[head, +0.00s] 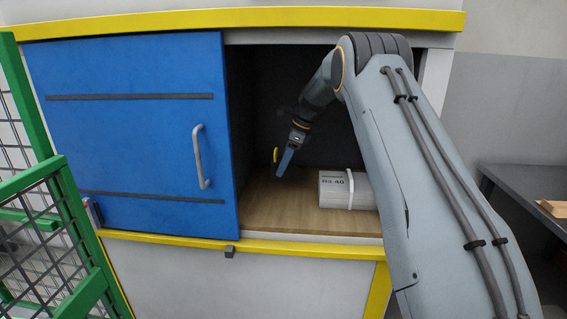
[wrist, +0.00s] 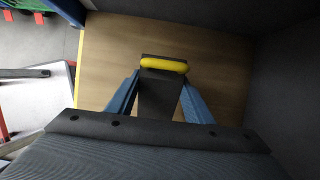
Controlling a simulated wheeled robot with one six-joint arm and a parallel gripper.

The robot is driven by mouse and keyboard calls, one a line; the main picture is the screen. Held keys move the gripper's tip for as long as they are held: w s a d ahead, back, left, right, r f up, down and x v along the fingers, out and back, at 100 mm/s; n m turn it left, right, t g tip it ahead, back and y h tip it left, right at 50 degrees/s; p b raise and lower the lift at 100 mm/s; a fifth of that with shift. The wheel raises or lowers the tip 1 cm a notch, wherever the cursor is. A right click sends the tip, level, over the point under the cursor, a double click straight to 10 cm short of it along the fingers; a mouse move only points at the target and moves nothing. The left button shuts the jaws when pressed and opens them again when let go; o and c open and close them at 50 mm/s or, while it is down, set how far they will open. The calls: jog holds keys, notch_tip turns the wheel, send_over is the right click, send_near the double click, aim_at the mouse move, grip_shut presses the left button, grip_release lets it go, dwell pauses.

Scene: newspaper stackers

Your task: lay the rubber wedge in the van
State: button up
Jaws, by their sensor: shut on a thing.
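My gripper (head: 284,164) is inside the open bay of the van (head: 310,246), above its wooden floor (head: 290,210). In the wrist view its two blue fingers (wrist: 160,84) are closed on the dark rubber wedge (wrist: 159,97), which has a rounded yellow end. In the head view the yellow part of the wedge (head: 275,155) shows beside the fingers; its dark body blends into the dark bay. The wedge appears held above the floor, but its exact height is hard to tell.
A white strapped bundle (head: 338,190) lies on the bay floor to the right of my gripper. The blue door (head: 130,130) stands left of the opening. Bare floor shows in front and left of the bundle. A green mesh fence (head: 60,230) stands at left, a grey table (head: 520,185) at right.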

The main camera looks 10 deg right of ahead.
aim_at(292, 167)
jog(key=shift+f+b, duration=0.7)
jog(key=shift+f, duration=2.85)
jog(key=shift+f, duration=0.6)
jog(key=o, duration=1.4)
jog(key=v, duration=0.7)
jog(key=shift+s+d+r+b, duration=0.1)
jog(key=shift+r+b, duration=0.2)
jog(key=shift+b, duration=0.1)
jog(key=s+a+r+n+h+p, duration=0.1)
jog(key=s+n, duration=0.6)
jog(key=s, duration=0.9)
jog(key=s+a+n+g+h+p, duration=0.1)
jog(key=s+n, duration=0.6)
jog(key=s, duration=0.9)
jog(key=s+r+n+h+p, duration=0.1)
jog(key=s+n+p, duration=0.3)
jog(key=s, duration=1.2)
jog(key=n+h, duration=0.1)
jog(key=n, duration=0.2)
jog(key=shift+a+r+n, duration=0.3)
jog(key=shift+a, duration=0.1)
